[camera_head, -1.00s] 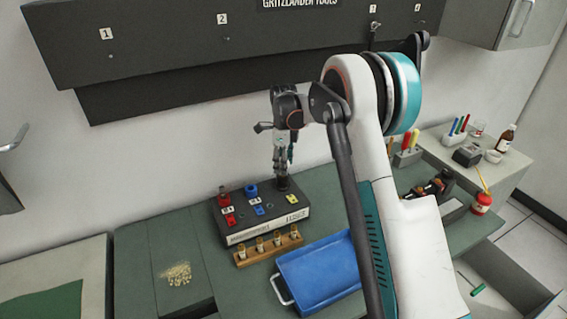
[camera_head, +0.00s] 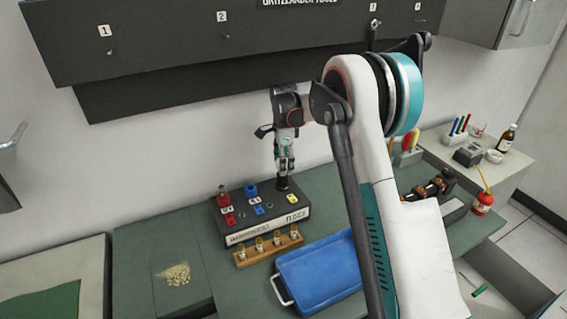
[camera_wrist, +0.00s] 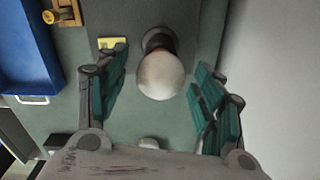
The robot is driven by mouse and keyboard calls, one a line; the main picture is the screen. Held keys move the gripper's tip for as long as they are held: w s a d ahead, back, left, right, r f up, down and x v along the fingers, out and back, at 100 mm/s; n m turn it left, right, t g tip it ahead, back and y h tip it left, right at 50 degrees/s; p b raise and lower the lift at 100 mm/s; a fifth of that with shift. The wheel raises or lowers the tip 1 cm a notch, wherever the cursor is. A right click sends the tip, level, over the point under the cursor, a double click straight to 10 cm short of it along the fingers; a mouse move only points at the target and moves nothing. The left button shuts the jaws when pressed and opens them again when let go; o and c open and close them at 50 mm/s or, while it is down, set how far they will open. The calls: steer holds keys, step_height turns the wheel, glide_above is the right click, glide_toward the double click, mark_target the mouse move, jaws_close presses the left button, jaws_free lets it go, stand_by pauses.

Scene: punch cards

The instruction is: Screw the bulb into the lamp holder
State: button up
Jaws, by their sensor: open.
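The bulb (camera_wrist: 160,76) is white and round in the wrist view, between the two spread fingers of my gripper (camera_wrist: 155,92). The fingers stand apart from it on both sides. Its base points to the dark lamp holder (camera_wrist: 158,37), and the two overlap, so I cannot tell how deep the bulb sits. In the head view the lamp holder (camera_head: 283,186) is a black round piece at the back right of a dark box (camera_head: 258,212). My gripper (camera_head: 284,172) points down right above it and hides the bulb there.
The box carries red, blue and yellow parts. A wooden rack (camera_head: 268,246) with several small pieces stands before it. A blue tray (camera_head: 320,275) lies in front to the right. A pile of small bits (camera_head: 175,274) lies on the left. A wall is close behind.

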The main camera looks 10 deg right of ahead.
steer(key=n, duration=0.4)
steer(key=shift+n+b, duration=0.35)
steer(key=shift+n, duration=0.05)
steer(key=n, duration=0.5)
steer(key=shift+w+a+b, duration=0.1)
steer(key=shift+w+b, duration=0.05)
steer(key=shift+b, duration=0.15)
steer(key=c, duration=1.1)
steer(key=m, duration=0.3)
steer(key=m+b, duration=0.1)
steer(key=m, duration=0.3)
steer(key=shift+m, duration=0.3)
steer(key=m, duration=0.3)
steer(key=shift+s+m, duration=0.2)
steer(key=shift+m, duration=0.2)
steer(key=m, duration=0.4)
steer(key=shift+b, duration=0.3)
